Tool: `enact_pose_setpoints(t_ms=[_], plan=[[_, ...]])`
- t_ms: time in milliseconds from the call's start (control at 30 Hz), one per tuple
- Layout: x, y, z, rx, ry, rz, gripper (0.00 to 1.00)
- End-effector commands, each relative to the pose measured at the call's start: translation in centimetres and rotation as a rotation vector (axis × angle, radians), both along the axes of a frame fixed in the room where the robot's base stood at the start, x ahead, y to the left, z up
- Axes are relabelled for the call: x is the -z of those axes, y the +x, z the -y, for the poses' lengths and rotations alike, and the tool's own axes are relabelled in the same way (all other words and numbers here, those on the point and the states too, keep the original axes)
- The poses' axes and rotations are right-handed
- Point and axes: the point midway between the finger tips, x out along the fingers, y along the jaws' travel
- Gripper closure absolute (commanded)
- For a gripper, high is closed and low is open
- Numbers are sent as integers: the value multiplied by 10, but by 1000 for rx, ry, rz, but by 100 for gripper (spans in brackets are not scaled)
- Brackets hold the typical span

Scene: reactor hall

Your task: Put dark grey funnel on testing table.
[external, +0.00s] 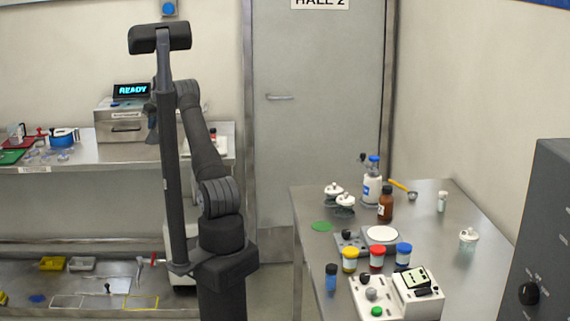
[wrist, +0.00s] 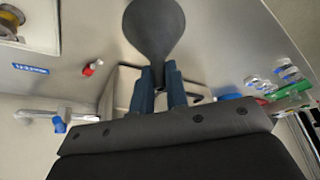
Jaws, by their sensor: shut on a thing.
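In the wrist view, my gripper (wrist: 160,78) is shut on the dark grey funnel (wrist: 154,28), whose round wide part shows beyond the fingertips. In the external view, my arm reaches to the steel bench at the back left; my gripper (external: 152,112) is partly hidden behind my column, in front of the metal box with a READY display. Two steel tables show: the back-left bench (external: 85,160) and the right table (external: 455,210). No readable label tells which is the testing table.
The READY box (external: 122,122) stands on the left bench. A blue item (external: 64,137), small dishes and a green mat (external: 10,156) lie left of it. The right table holds bottles, jars, a scale (external: 382,234) and a white instrument (external: 400,295). A lower shelf holds trays.

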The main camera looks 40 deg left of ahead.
Motion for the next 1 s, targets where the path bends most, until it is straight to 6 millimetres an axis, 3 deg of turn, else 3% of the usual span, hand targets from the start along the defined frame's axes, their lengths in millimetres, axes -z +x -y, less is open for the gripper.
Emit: enact_pose_setpoints(t_ms=[433, 800, 833, 900, 1000], plan=[[50, 0, 0, -1, -2, 0, 100], [55, 0, 0, 0, 0, 0, 100], [55, 0, 0, 0, 1, 1, 82], [55, 0, 0, 0, 1, 1, 69], [55, 0, 0, 0, 0, 1, 64]])
